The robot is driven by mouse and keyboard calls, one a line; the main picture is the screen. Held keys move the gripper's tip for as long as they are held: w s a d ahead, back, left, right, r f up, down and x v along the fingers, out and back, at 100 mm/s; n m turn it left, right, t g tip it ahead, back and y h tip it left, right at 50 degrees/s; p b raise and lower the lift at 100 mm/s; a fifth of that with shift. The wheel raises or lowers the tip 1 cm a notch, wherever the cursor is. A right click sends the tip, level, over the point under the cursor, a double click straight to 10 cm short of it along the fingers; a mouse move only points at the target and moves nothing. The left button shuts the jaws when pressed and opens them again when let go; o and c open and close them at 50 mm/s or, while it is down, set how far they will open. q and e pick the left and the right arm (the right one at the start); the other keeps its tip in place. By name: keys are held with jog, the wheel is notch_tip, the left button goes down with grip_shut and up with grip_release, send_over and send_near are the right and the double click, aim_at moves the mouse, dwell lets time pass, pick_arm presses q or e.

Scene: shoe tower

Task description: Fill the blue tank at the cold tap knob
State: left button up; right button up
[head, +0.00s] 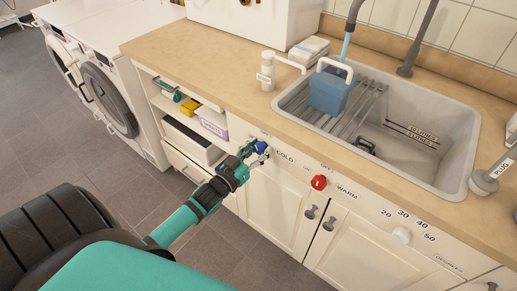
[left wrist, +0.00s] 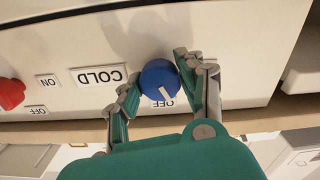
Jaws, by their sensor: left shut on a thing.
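The blue cold knob (head: 261,147) is on the white cabinet front beside the "COLD" label. My left gripper (head: 254,153) is at it and shut on it. In the left wrist view the fingers (left wrist: 157,76) stand on either side of the blue knob (left wrist: 159,80). Its white mark points toward the partly hidden "OFF" label (left wrist: 163,102). The blue tank (head: 327,93), with a white handle, stands upright in the left part of the sink on a ribbed rack. A light blue stream (head: 346,46) runs from the grey tap (head: 354,12) down to the tank. The water level is not visible.
The red warm knob (head: 319,182) is to the right of the blue one. The grey sink (head: 432,142) is set in a wooden counter (head: 205,55). A white pump bottle (head: 267,72) stands left of the sink. Open shelves and washing machines are at the left.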

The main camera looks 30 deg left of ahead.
pick_arm(q)
jog(key=m+p, duration=0.1)
jog(key=m, duration=0.1)
jog(key=shift+r+m, duration=0.1)
jog(key=shift+m, duration=1.3)
jog(key=o, duration=1.2)
jog(key=shift+s, duration=0.15)
jog(key=shift+s, duration=0.35)
jog(key=s+a, duration=0.1)
jog(key=s, duration=1)
